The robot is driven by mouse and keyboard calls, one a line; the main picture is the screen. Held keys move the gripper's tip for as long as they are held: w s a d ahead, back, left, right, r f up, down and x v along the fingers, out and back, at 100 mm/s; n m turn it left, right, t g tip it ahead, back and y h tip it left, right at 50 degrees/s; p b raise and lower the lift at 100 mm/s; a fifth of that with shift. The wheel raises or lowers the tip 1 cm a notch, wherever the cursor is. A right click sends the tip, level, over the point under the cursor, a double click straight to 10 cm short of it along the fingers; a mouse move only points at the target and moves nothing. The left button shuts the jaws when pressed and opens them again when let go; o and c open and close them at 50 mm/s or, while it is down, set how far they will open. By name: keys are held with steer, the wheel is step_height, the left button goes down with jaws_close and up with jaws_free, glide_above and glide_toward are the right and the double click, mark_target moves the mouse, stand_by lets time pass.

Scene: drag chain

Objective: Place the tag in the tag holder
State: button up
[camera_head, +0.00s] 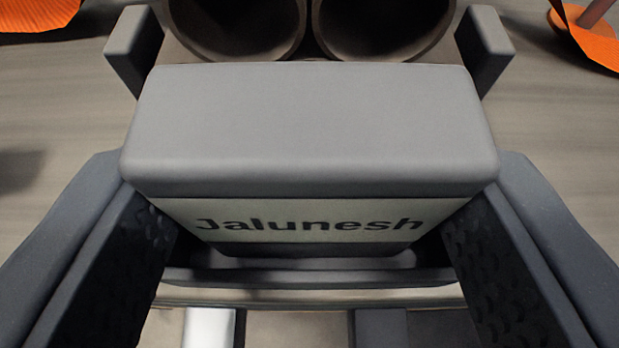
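The tag (310,130) is a wide grey block with rounded edges, in the middle of the view. A pale strip on its near face reads "Jalunesh" (310,222). My gripper (310,185) has one dark finger with a textured pad on each side of the tag. The fingers meet its left and right ends, and the gripper appears shut on it. A grey piece with a raised lip (310,279), perhaps the tag holder, shows just below the label. The tag hides much of what is behind it, and I cannot tell whether it is seated there.
Two dark round pipe openings (240,25) (382,25) lie beyond the tag. Short grey posts stand at left (134,48) and right (484,50). Orange parts show in the upper left (38,14) and upper right (590,40) corners. Bare floor lies at both sides.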

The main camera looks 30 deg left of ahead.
steer(key=o, duration=1)
steer(key=shift+r, duration=0.1)
steer(key=shift+s+d+r, duration=0.15)
steer(key=shift+s, duration=0.05)
steer(key=shift+b+v, duration=0.55)
steer(key=shift+v, duration=5.15)
steer(key=shift+s, duration=0.1)
